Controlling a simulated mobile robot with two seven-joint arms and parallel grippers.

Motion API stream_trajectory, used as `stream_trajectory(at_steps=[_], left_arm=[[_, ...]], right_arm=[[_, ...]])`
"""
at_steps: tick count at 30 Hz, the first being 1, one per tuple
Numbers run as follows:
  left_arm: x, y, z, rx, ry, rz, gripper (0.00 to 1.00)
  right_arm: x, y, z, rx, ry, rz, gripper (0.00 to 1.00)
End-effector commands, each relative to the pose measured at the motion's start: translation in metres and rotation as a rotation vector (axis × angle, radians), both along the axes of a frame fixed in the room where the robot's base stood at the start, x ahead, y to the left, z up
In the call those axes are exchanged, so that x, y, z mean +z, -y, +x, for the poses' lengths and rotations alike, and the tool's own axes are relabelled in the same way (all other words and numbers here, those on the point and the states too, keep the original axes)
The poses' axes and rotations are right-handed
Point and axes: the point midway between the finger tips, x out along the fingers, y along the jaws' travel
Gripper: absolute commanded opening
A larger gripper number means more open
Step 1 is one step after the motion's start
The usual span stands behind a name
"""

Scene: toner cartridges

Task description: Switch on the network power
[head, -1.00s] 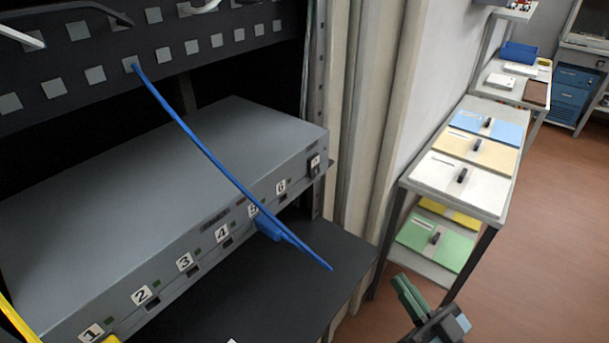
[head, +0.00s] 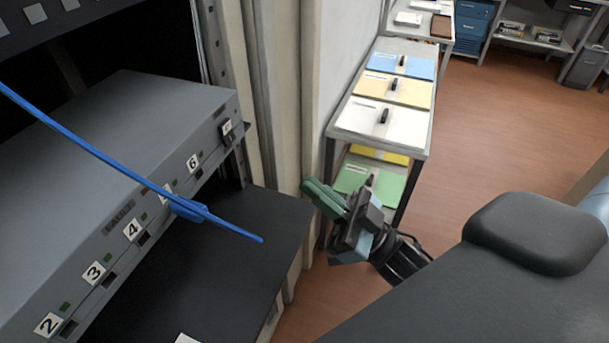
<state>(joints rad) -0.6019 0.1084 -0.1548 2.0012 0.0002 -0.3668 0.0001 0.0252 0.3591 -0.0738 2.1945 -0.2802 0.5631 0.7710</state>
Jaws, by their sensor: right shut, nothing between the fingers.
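The grey network unit (head: 110,130) sits in the rack with numbered ports along its front face. A small dark rocker switch (head: 227,128) is at the right end of that face; its position is too small to tell. A blue cable (head: 100,145) crosses in front, and a blue plug (head: 188,208) is at the port right of number 4. My right gripper (head: 318,194), with green fingers, is shut and empty. It is to the right of and apart from the switch, in front of the trolley. My left gripper is not in view.
A black shelf (head: 235,270) juts out below the unit. A beige rack post and curtain-like panel (head: 262,100) stand between the unit and the wall. A trolley (head: 420,145) with coloured folders (head: 395,90) is behind my right gripper. Brown floor (head: 510,120) is open at right.

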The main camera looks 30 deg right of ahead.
Motion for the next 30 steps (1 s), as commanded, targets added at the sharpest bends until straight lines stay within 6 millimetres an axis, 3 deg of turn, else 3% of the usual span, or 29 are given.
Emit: stream_trajectory(at_steps=[1, 13, 21, 30], left_arm=[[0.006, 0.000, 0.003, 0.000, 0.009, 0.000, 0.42], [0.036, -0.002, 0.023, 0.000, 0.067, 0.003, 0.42], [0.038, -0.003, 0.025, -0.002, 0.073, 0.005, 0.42], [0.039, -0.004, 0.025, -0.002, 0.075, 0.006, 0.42]], right_arm=[[0.011, -0.004, 0.005, 0.001, 0.011, 0.001, 0.00], [0.058, -0.040, 0.051, 0.001, 0.011, 0.002, 0.00], [0.048, -0.060, 0.077, 0.000, 0.002, 0.001, 0.00], [0.046, -0.064, 0.082, 0.001, 0.001, 0.000, 0.00]])
